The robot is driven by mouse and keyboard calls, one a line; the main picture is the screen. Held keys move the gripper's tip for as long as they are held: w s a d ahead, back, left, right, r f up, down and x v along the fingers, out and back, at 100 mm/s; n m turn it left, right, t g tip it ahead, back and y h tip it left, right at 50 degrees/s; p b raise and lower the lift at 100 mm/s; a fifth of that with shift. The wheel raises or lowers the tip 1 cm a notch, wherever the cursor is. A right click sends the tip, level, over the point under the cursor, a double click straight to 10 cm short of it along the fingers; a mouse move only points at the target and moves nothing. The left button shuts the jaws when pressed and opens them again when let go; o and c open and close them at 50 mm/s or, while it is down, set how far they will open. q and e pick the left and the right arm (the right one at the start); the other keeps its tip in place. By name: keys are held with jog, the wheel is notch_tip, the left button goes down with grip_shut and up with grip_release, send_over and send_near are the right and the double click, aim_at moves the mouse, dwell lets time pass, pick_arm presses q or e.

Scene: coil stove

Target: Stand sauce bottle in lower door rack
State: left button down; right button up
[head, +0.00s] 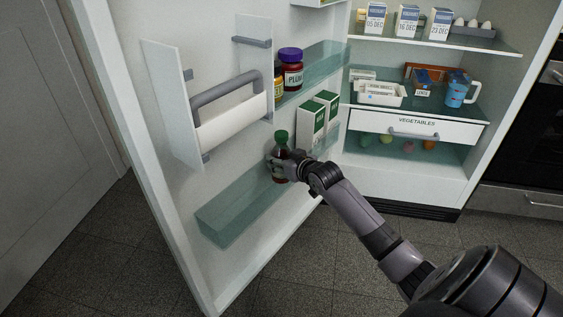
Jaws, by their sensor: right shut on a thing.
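The sauce bottle (281,141) is dark with a green cap and stands about upright at the lower door rack. My right gripper (279,167) is shut on its body, and the fingers hide part of it. The lower door rack (228,214) is a clear greenish trough low on the open fridge door. The bottle's lower end appears at the rack's rim or inside it; I cannot tell whether it touches the rack floor. My left gripper is not in view.
Green-and-white cartons (311,119) stand in the rack just right of the bottle. The rack's left part is empty. Jars, including a purple-lidded plum jar (291,76), stand on the rack above. A flap with a grey handle (228,88) is upper left. Fridge shelves and a vegetables drawer (417,126) are at right.

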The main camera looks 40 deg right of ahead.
jog(key=shift+f, duration=0.15)
jog(key=o, duration=1.3)
